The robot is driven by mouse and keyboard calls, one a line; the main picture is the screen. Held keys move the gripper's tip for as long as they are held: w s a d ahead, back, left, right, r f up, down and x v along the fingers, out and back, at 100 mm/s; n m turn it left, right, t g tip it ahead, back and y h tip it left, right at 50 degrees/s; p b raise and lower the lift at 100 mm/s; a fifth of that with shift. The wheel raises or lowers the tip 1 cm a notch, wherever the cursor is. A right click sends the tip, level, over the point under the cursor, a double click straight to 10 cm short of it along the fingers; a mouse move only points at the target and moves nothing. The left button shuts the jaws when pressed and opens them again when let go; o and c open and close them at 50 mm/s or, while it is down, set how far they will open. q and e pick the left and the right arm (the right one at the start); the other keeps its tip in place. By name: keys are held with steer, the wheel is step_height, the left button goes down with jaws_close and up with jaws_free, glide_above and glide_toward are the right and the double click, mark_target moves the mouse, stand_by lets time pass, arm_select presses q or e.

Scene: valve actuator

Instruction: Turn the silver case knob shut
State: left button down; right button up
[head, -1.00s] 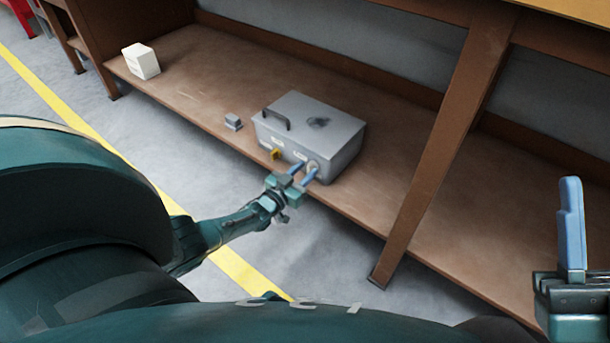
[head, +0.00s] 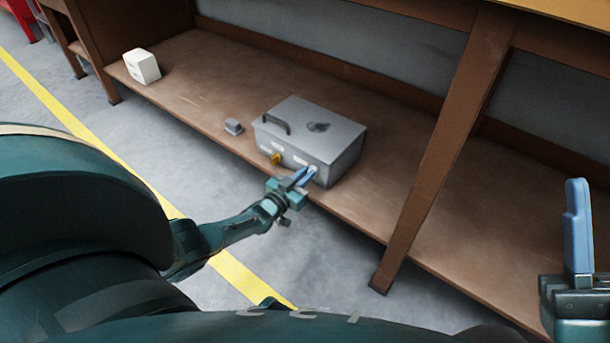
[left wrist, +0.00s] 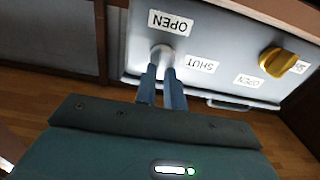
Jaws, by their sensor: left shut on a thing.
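A grey metal case (head: 318,128) with a handle on its lid stands on the brown shelf. The silver knob (left wrist: 161,54) is on the case's front face, between an OPEN label (left wrist: 170,22) and a SHUT label (left wrist: 201,64). My left gripper (head: 309,175) reaches the case's front from below left. In the left wrist view its blue fingers (left wrist: 162,77) are shut on the silver knob, hiding part of it. Which label the knob points to cannot be told. My right gripper (head: 578,230) shows at the lower right, with one blue finger visible, away from the case.
A yellow knob (left wrist: 277,62) with its own labels sits on the same face, beside the silver one. A slanted wooden leg (head: 430,160) rises right of the case.

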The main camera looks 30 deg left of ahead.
arm_select(q)
steer(key=shift+m, duration=0.3)
steer(key=shift+d+f+m, duration=0.2)
steer(key=shift+m, duration=2.65)
steer(key=shift+d+f+m, duration=0.25)
steer(key=shift+m, duration=2.65)
steer(key=shift+d+f+m, duration=0.2)
steer(key=shift+m, duration=2.65)
steer(key=c, duration=1.5)
jaws_free()
steer(key=shift+s, duration=0.1)
